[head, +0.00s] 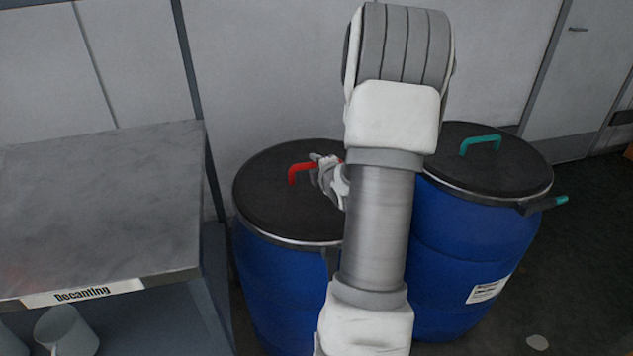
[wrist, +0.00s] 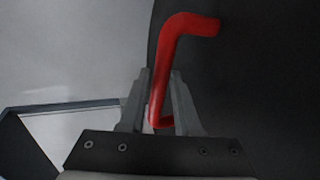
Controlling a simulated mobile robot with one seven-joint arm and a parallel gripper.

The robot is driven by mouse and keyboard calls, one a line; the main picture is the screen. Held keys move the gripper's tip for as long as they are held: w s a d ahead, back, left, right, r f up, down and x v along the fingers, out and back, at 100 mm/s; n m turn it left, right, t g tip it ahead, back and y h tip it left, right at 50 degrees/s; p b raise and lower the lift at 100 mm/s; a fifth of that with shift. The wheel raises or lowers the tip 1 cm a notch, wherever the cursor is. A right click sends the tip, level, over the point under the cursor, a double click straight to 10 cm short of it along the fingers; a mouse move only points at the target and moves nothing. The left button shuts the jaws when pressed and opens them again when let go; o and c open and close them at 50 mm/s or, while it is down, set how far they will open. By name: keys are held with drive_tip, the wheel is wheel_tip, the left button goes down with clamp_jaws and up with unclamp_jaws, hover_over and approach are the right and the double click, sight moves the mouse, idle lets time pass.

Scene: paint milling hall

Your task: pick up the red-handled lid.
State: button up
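The red-handled lid (head: 275,210) is a round black disc with a pale rim on the left blue barrel. It looks level and seated there. Its bent red handle (head: 301,169) rises from the top and is partly covered by my gripper (head: 318,165). In the wrist view the red handle (wrist: 172,60) passes between the two fingers of my gripper (wrist: 161,75). They stand close along both its sides, narrowly spaced, and look shut on it. My arm hides the lid's right part in the head view.
A second blue barrel (head: 460,260) stands close on the right, its black lid (head: 500,165) with a teal handle (head: 480,142) and a side lever (head: 545,204). A wall is behind.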

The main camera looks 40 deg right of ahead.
clamp_jaws()
drive_tip(key=shift+r, duration=0.1)
idle(1.1)
